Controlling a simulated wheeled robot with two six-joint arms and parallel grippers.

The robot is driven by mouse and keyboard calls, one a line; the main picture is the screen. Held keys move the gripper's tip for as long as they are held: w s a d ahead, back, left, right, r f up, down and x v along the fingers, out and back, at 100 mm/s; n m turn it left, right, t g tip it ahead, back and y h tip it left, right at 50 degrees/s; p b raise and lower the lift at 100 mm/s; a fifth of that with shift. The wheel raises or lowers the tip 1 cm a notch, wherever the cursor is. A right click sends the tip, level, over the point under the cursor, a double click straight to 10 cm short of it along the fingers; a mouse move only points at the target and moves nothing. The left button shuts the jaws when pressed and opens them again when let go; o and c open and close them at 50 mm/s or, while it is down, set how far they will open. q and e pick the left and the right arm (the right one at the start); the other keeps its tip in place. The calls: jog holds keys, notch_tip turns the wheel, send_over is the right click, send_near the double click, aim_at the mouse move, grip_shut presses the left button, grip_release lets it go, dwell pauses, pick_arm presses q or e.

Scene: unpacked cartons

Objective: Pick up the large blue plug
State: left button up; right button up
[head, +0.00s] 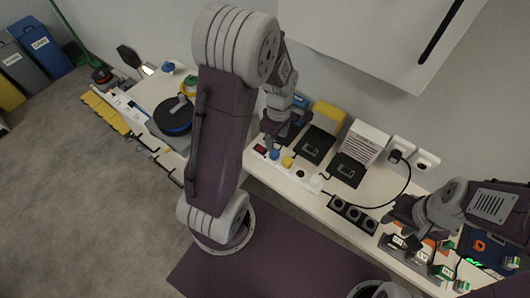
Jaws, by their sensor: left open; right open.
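A blue plug (275,154) sits in a white power strip (315,183) near the table's front edge, just below my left gripper. My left gripper (275,135) points down above and behind the strip, open, seemingly apart from the blue plug. Its arm hides part of the table to the left. My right gripper (398,222) is open over the right part of the table, near small plugs with green parts (443,272).
A yellow plug (287,162) stands beside the blue one. Behind the strip are dark pads, a yellow box (328,116) and a white box (365,141). Wall sockets (401,149) with a black cable and a black socket strip (352,212) lie to the right.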

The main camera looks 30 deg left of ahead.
aim_at(275, 152)
pick_arm(q)
jog(key=shift+s+a, duration=0.3)
jog(key=shift+a, duration=0.2)
jog(key=shift+f, duration=0.25)
notch_tip(275, 152, down, 3)
jog(key=shift+d+f, duration=0.15)
jog(key=shift+w+f, duration=0.2)
jog(key=shift+f, duration=1.15)
jog(key=shift+w+f, duration=0.15)
jog(key=shift+f, duration=1.2)
grip_shut()
